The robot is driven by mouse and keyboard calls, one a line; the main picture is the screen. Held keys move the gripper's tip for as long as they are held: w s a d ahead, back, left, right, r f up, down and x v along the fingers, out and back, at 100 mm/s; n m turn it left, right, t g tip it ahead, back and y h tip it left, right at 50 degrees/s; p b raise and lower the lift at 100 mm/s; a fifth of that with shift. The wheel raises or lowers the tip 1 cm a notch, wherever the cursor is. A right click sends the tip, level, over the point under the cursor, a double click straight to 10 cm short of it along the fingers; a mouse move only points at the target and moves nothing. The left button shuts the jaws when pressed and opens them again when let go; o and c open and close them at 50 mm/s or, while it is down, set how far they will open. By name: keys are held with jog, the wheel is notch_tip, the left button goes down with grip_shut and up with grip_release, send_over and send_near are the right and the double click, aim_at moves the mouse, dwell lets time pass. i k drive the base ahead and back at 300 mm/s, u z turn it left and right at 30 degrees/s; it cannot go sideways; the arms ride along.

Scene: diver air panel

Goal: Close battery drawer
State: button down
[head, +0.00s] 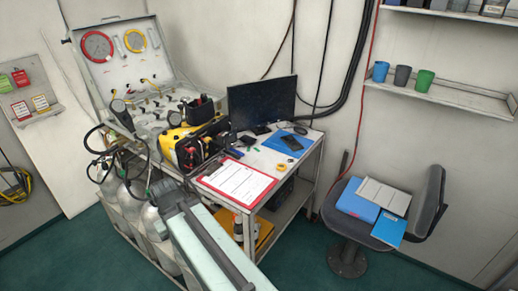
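I cannot clearly pick out a battery drawer. A yellow and black unit (187,148) stands on the bench, left of the monitor. Its front is crowded with dark parts, and no open drawer shows clearly on it. A yellow-orange item (263,236) sits low under the bench, partly hidden by the bench frame and the clipboard's edge. My pale arm link reaches up from the bottom middle, in front of the gas cylinders. My gripper's fingers do not show.
Grey cylinders (118,205) with hoses stand left of my arm. The bench (312,150) holds a red clipboard (236,182), a monitor (262,102) and a blue mat (284,145). A chair (425,205) with folders stands right. Green floor (300,265) is clear between bench and chair.

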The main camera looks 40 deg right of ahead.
aim_at(231, 138)
jog(key=u, duration=0.15)
jog(key=i, duration=0.9)
jog(key=z, duration=0.05)
